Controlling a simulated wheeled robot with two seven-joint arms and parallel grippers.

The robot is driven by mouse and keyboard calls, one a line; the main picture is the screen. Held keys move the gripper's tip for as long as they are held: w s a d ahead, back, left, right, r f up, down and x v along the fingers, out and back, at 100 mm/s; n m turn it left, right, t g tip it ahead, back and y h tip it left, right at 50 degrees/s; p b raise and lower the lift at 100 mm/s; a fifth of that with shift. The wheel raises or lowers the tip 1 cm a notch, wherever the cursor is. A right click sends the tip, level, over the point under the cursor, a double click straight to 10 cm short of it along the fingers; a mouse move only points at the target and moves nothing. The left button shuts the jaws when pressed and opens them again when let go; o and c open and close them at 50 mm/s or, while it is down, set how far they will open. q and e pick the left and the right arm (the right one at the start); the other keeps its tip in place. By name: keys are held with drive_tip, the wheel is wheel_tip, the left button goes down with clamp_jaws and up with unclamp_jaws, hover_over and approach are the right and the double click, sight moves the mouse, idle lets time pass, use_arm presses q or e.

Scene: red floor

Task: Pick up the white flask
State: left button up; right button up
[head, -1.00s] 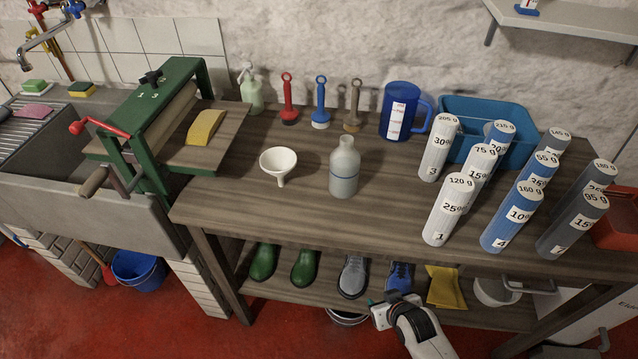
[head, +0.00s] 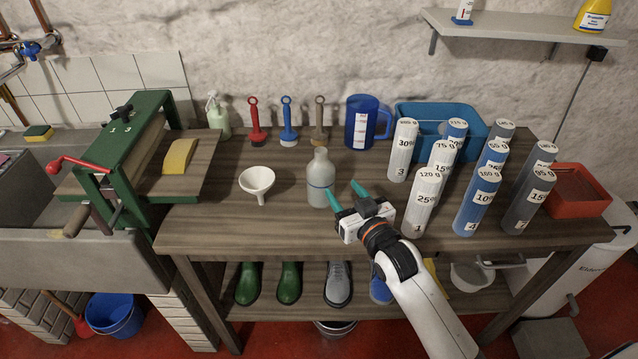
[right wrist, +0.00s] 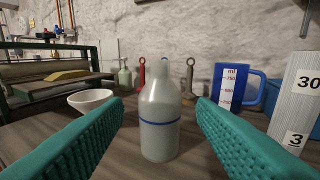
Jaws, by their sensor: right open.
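The white flask (head: 320,178) is a translucent whitish bottle with a narrow neck and a blue line around it. It stands upright on the wooden table (head: 230,225). My right gripper (head: 344,196) is open, just in front and to the right of the flask, with its teal fingers pointing at it. In the right wrist view the flask (right wrist: 159,120) stands ahead, centred between the two spread fingers (right wrist: 160,135), with gaps on both sides. Neither finger visibly touches it. My left gripper is not in view.
A white funnel (head: 257,181) stands left of the flask. Several labelled cylinders, including a white one (head: 422,200), stand close on the right. Brushes (head: 288,125) and a blue measuring jug (head: 361,123) stand behind. A green roller press (head: 125,150) is at the left.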

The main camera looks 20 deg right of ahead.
sight(324, 160)
drive_tip(key=shift+t, duration=0.3)
drive_tip(key=w, duration=0.2)
drive_tip(key=w+p, duration=0.1)
drive_tip(key=w, duration=0.2)
drive_tip(key=w+a+r, duration=0.1)
drive_tip(key=w, duration=0.1)
drive_tip(key=shift+w, duration=0.2)
drive_tip(key=shift+w+r+p, duration=0.15)
drive_tip(key=shift+w+p, duration=0.1)
drive_tip(key=shift+p, duration=0.15)
drive_tip(key=shift+w+a+p, duration=0.2)
drive_tip(key=shift+w+p, duration=0.1)
drive_tip(key=shift+w, duration=0.85)
drive_tip(key=shift+w+a+p, duration=0.15)
drive_tip(key=shift+w+p, duration=0.15)
drive_tip(key=shift+w, duration=0.85)
drive_tip(key=shift+c, duration=0.3)
clamp_jaws()
